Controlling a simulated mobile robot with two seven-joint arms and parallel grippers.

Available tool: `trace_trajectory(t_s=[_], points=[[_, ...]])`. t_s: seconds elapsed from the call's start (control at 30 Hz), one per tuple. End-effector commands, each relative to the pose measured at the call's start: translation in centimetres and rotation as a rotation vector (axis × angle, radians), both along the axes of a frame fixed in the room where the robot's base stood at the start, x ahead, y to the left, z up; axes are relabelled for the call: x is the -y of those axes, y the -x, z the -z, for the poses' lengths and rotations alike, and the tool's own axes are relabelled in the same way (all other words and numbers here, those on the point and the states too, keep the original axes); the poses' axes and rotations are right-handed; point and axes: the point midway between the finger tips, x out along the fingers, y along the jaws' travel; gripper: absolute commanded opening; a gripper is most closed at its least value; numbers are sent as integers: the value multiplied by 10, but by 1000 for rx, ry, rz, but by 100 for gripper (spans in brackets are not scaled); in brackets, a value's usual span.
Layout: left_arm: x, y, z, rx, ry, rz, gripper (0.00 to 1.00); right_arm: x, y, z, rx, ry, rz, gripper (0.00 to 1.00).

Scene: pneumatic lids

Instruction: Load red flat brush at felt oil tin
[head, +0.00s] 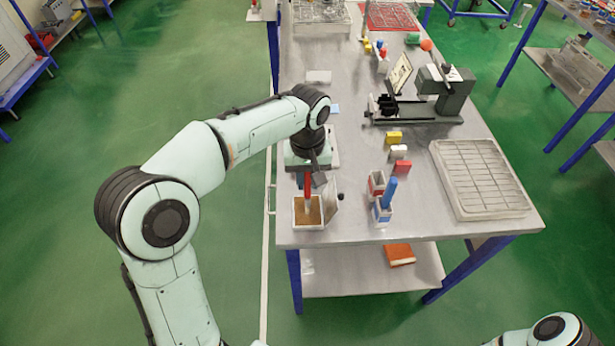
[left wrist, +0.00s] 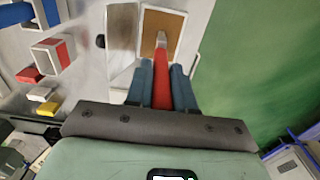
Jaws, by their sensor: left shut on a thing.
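My left gripper (head: 307,180) is shut on the red flat brush (head: 307,187), which points down. In the left wrist view, the blue fingers (left wrist: 162,85) hold the red handle (left wrist: 160,72) between them, with the pale tip (left wrist: 161,40) beyond. The white felt oil tin (head: 307,227) stands at the table's near left corner with brown felt inside. Its lid (head: 331,200) is open, tilted up on the right side. The brush tip is over or in the tin; I cannot tell whether it touches the felt. My right gripper is out of view.
Right of the tin stand a red-and-white holder (head: 376,183) and a blue-and-white holder (head: 381,212) with a blue handle (head: 390,188) upright. White, red and yellow blocks (head: 394,138) lie behind. A wire-grid tray (head: 480,178) is at right.

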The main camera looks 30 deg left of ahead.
Motion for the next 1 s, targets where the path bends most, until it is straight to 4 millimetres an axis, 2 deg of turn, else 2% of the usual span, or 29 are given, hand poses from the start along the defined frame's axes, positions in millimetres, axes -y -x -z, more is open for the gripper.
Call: trace_trajectory(t_s=[1.0], points=[[0, 0, 9, -1, 0, 0, 0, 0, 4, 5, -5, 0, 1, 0]])
